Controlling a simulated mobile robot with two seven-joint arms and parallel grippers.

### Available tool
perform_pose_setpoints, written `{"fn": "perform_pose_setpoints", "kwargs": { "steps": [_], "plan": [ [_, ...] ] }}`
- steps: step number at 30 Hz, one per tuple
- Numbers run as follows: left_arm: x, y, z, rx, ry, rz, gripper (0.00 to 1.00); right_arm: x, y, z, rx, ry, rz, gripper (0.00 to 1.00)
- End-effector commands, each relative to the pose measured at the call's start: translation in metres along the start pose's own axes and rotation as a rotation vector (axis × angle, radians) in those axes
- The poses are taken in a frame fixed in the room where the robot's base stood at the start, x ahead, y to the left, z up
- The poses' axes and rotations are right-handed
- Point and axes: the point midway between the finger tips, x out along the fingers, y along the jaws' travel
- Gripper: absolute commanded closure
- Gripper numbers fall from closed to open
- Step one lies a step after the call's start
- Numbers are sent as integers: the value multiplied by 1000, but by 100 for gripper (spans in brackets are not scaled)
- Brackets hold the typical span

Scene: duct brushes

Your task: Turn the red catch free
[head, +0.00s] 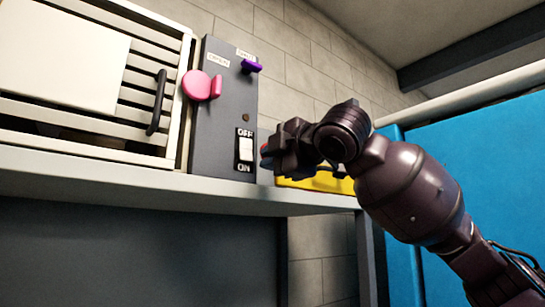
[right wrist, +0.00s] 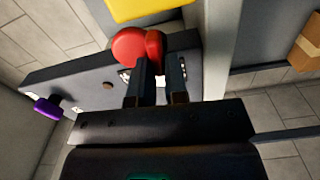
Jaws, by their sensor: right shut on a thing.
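The red catch (right wrist: 130,47) has a round disc and a thicker tab and sits by the grey panel in the right wrist view. My left gripper is not in view.
A slatted vent unit (head: 150,60) stands left. A yellow object (head: 320,183) lies behind my gripper. A blue cabinet (head: 480,130) stands right.

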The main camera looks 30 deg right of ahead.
Motion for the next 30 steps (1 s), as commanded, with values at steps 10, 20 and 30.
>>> {"fn": "perform_pose_setpoints", "kwargs": {
  "steps": [10,20,30],
  "plan": [
    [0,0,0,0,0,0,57,0,-2,0,-89,1,-1,100],
    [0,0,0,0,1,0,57,0,-2,0,-96,1,-1,100],
    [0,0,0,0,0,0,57,0,-2,0,-95,1,-1,61]
  ]
}}
